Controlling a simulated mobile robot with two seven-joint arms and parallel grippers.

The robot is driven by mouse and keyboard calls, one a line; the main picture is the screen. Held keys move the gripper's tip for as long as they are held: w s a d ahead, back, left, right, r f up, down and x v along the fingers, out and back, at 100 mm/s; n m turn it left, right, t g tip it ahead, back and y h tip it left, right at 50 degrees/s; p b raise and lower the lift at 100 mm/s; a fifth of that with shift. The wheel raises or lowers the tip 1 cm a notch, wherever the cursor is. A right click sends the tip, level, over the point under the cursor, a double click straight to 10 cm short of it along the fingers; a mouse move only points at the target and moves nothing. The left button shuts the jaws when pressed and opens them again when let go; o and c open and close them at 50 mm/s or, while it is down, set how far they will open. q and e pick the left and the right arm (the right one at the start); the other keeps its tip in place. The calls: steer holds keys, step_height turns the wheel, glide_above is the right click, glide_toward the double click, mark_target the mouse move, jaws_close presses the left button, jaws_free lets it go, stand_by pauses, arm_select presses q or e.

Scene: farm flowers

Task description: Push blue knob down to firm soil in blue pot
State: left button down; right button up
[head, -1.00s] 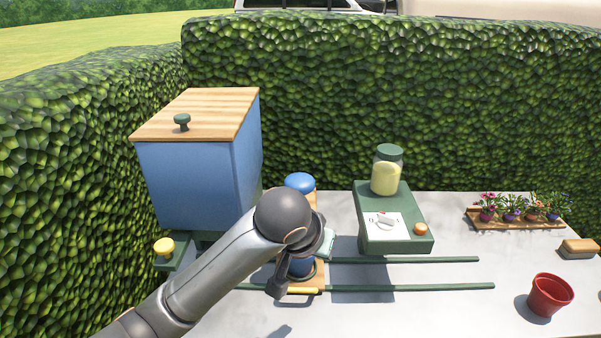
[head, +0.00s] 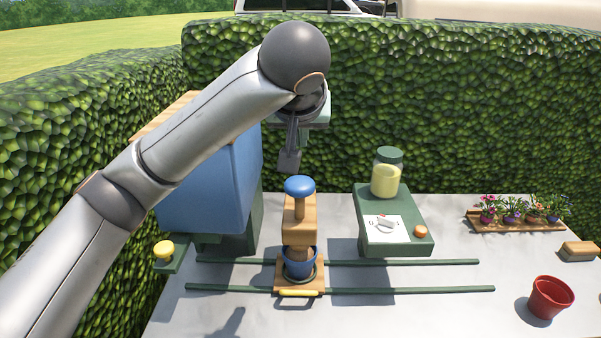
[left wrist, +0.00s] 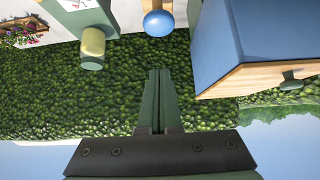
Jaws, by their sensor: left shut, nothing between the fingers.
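The blue knob (head: 299,186) tops a wooden press that stands on the table. The blue pot (head: 299,262) sits below it on a wooden sliding base (head: 315,284), with the press's wooden plunger reaching into the pot's mouth. My left gripper (head: 288,162) is shut and empty, in the air above the knob and apart from it. In the left wrist view my shut fingers (left wrist: 159,75) point toward the knob (left wrist: 158,23), with a gap between. The soil is hidden. My right gripper is not in view.
A blue bin (head: 210,190) with a wooden lid stands left, a yellow knob (head: 164,250) before it. Green rails (head: 400,262) run along the table. A green stand (head: 400,244) with a jar (head: 387,172), a red pot (head: 549,297) and a flower tray (head: 515,223) are right.

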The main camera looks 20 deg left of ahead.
arm_select(q)
steer(key=b, duration=0.4)
glide_toward(301, 178)
steer(key=w, duration=0.2)
steer(key=shift+w+a+r+p, duration=0.15)
steer(key=shift+w+a+p, duration=0.35)
steer(key=shift+w, duration=0.3)
step_height(301, 178, down, 4)
steer(key=shift+w+a+r, duration=0.15)
steer(key=shift+w+r, duration=0.05)
steer(key=shift+r, duration=0.05)
steer(key=shift+f, duration=0.45)
steer(key=shift+w, duration=0.1)
